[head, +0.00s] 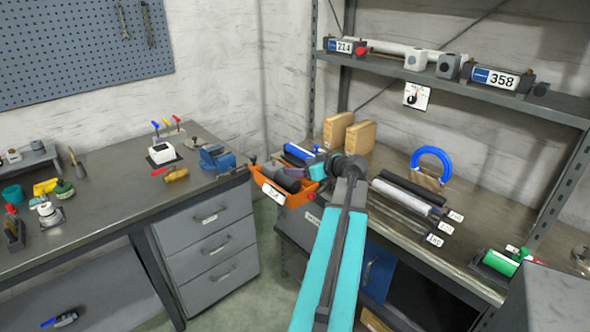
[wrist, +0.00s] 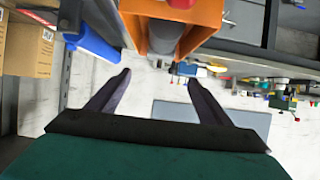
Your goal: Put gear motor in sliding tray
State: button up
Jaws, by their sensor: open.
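An orange tray (head: 296,199) with a white label sits at the near left corner of the right bench. Dark grey cylindrical parts (head: 283,180) lie in it. In the wrist view the orange tray (wrist: 208,17) is at the top, with a grey cylinder (wrist: 167,32) between its walls. I cannot tell for sure which part is the gear motor, or whether the orange tray is the sliding tray. My gripper (wrist: 157,72) is open and empty, its two dark fingers spread below the tray in the picture. In the head view my arm's end reaches beside the tray and its fingers are not clear.
A blue cylinder (head: 298,152) lies behind the tray, near two cardboard boxes (head: 357,138). A shelf (head: 540,104) overhangs the bench. A blue vise (head: 217,158) stands on the left bench.

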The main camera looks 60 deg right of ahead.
jog(key=shift+v, duration=0.9)
jog(key=shift+w, duration=0.1)
